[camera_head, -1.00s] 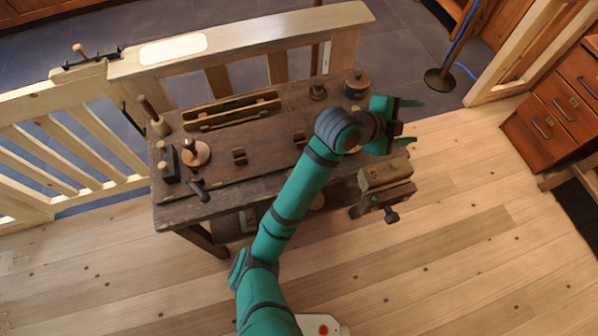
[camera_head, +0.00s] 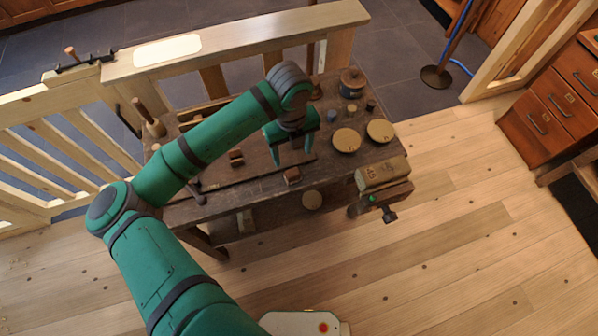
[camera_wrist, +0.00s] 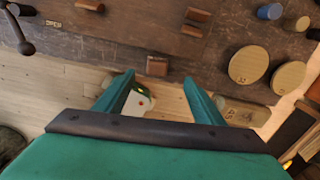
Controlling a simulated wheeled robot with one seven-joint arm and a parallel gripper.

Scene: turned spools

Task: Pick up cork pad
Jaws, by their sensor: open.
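Two round, flat cork-coloured discs (camera_head: 346,140) (camera_head: 380,130) lie side by side on the right part of the dark workbench. Both carry small dark marks and also show in the wrist view (camera_wrist: 248,65) (camera_wrist: 288,77). My gripper (camera_head: 292,155) is open and empty above the middle of the bench, left of the two discs.
The workbench (camera_head: 265,187) carries small brown blocks (camera_head: 292,176), a blue spool (camera_head: 304,116) and a lidded round pot (camera_head: 352,82). A wooden vise (camera_head: 381,172) juts from its right front. A pale railing (camera_head: 240,38) runs behind. Open floor lies at right.

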